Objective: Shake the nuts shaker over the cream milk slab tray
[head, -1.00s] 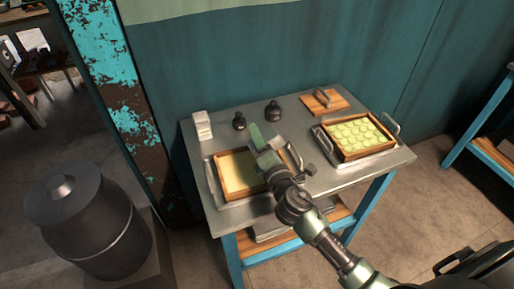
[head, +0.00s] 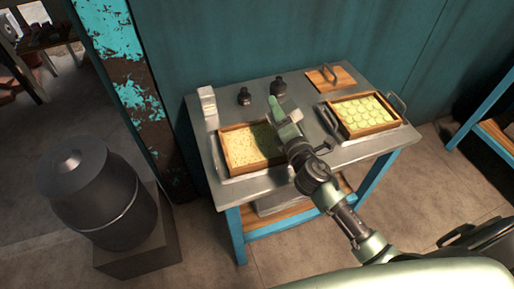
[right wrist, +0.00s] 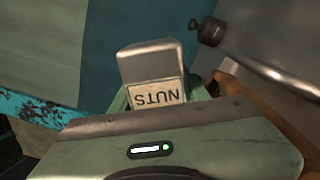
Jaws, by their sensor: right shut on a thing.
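The cream milk slab tray (head: 223,152) is on the left half of the metal table in the head view. It is a wooden frame with a pale yellow slab (head: 245,145) whose surface is covered in small specks. My right gripper (head: 284,112) is above the slab's right side and hides part of it. The right wrist view shows this gripper shut on a metallic nuts shaker (right wrist: 150,62), whose NUTS label appears upside down. The shaker is tilted; its outlet cannot be made out. My left gripper is not in view.
A second wooden tray (head: 333,118) with round pale green pieces stands at right. A white block (head: 207,100), two dark knobbed items (head: 245,97) (head: 279,87) and a wooden board with a handle (head: 322,83) line the back. A dark milk can (head: 95,195) stands left of the table.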

